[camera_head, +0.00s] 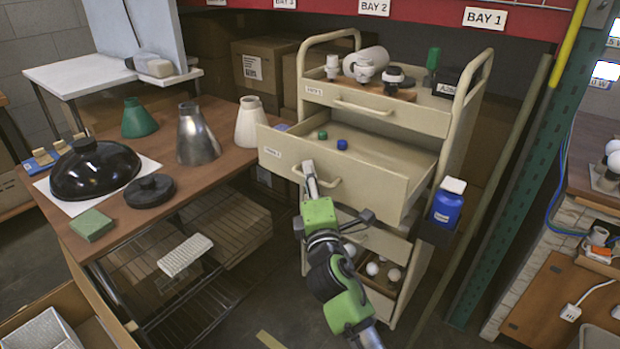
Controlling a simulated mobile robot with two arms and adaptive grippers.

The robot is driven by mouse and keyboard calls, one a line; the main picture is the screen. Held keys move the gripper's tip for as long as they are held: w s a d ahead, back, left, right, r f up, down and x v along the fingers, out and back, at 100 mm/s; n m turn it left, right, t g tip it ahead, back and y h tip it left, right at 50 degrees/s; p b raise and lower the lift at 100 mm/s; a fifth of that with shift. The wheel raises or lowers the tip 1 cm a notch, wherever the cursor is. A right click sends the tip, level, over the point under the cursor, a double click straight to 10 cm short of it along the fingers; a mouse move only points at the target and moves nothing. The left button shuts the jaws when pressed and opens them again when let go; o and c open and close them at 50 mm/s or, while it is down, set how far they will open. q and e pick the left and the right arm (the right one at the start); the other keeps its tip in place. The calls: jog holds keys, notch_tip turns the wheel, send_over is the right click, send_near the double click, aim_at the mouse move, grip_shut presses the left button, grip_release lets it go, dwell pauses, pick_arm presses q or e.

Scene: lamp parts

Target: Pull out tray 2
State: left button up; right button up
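Tray 2 (375,163) is the cream drawer in the middle of the cart (427,115), with a small label at its front left. It stands well out of the cart. A green cap and a blue cap lie inside it. My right gripper (309,178) is at the left part of its front handle (331,184). The fingers look close together on the handle bar, and their far side is hidden. My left gripper is not in view.
The drawer's left front corner is close to a wooden table (218,112) with a white cone (250,122), a metal cone (196,137) and a black dome (95,172). A blue bottle (447,203) stands at the cart's right side. Lower drawers hold white bulbs.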

jog(key=shift+s, duration=0.1)
jog(key=s+d+f, duration=0.1)
jog(key=s+d, duration=0.1)
jog(key=s, duration=0.9)
jog(key=shift+s+f, duration=0.25)
